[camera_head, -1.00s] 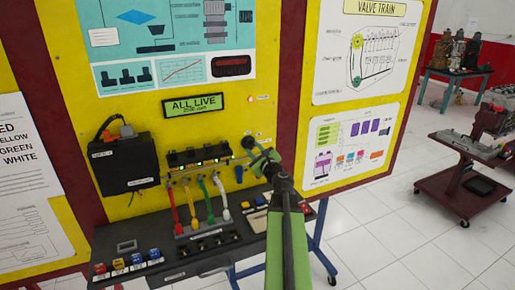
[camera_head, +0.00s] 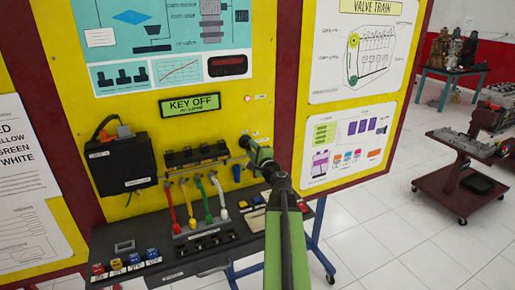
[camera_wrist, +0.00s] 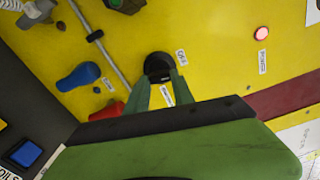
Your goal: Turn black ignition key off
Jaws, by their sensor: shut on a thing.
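The black ignition key (camera_wrist: 158,63) is on the yellow panel, at the upper middle of the wrist view, with small white labels beside it. My gripper (camera_wrist: 161,86) has its two green fingers shut on the key, one finger on each side. The green display (camera_head: 190,104) above reads "KEY OFF".
A blue lever (camera_wrist: 78,77) and a red part (camera_wrist: 107,112) sit left of my gripper. A red lamp (camera_wrist: 261,33) glows to the right. A black box (camera_head: 117,164) and colored wires are on the panel. A dark shelf (camera_head: 210,261) juts out below.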

